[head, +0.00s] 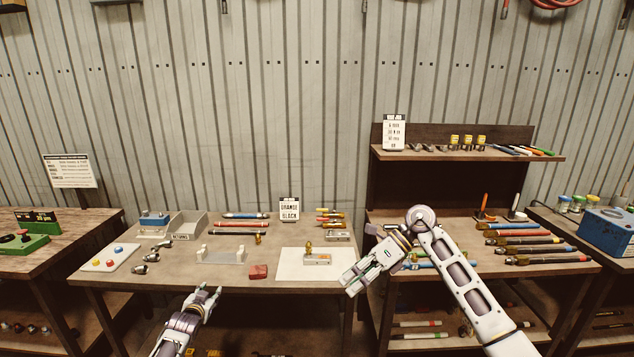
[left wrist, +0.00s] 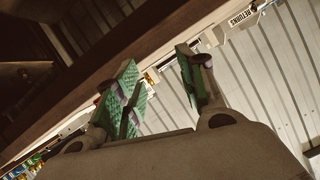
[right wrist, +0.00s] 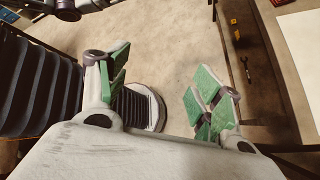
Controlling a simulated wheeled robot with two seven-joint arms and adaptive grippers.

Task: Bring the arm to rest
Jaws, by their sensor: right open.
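My left gripper (head: 208,292) is low in front of the middle table's front edge in the head view. In the left wrist view its green pads (left wrist: 160,90) stand apart with nothing between them. My right gripper (head: 352,284) hangs at the gap between the middle table and the right bench, near the white mat's right side. In the right wrist view its green-padded fingers (right wrist: 160,92) are spread and empty, with the floor and part of my own body beyond them.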

